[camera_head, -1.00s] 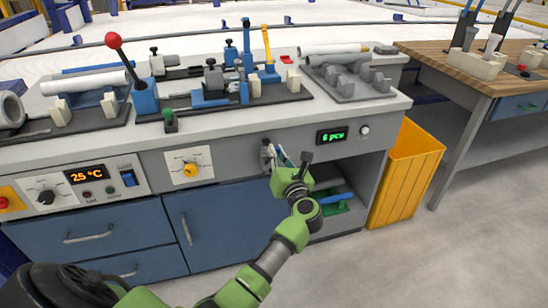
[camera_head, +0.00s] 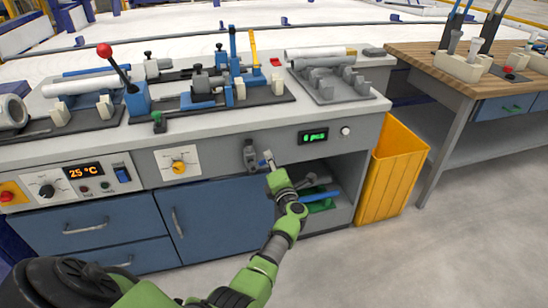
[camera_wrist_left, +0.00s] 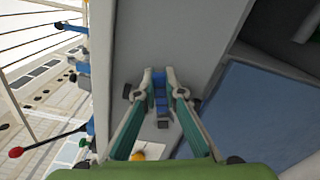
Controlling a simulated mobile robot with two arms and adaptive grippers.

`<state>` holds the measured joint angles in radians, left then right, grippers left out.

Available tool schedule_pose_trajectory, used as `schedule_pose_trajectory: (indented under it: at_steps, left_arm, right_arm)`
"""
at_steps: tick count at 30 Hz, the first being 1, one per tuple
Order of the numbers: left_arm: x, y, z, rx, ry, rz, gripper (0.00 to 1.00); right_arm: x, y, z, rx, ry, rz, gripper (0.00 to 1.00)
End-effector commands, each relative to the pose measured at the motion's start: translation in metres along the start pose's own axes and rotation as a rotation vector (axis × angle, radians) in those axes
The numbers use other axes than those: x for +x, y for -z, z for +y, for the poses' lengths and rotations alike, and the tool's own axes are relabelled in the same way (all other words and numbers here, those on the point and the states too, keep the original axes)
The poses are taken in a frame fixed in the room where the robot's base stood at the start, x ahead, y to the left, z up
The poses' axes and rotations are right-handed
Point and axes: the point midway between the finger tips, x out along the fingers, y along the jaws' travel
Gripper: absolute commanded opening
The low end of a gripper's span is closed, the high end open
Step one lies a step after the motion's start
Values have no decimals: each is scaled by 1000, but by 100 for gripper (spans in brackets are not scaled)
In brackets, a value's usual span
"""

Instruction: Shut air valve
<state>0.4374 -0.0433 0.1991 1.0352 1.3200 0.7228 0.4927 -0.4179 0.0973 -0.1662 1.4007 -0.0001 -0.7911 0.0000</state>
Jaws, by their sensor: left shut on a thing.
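The air valve is a small grey fitting (camera_head: 250,155) on the bench's front panel, left of the green display. It has a short blue lever, which shows between my fingers in the left wrist view (camera_wrist_left: 161,92). My left gripper (camera_head: 268,160) is at the valve's right side in the head view, shut on the lever. In the left wrist view both fingertips (camera_wrist_left: 159,75) pinch the lever from either side. The gripper hides part of the lever in the head view, so its exact angle is hard to tell. My right gripper is not in view.
An open shelf (camera_head: 322,190) with blue and green items lies right of my left wrist, then a yellow bin (camera_head: 390,180). Blue cabinet doors (camera_head: 220,215) are below the valve. Clamps and pipes sit on the worktop (camera_head: 230,122). The floor ahead is clear.

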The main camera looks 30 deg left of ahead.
Motion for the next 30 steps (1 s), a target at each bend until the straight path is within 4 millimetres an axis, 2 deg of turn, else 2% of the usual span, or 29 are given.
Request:
schedule_pose_trajectory:
  at_steps: [7, 15, 30]
  left_arm:
    - [1, 2, -13, 181, 5, -2, 0]
    - [1, 4, -20, 299, 5, -3, 0]
    - [1, 5, -23, 344, 4, -3, 0]
  right_arm:
    - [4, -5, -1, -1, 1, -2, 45]
    - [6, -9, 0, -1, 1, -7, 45]
    - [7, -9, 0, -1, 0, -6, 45]
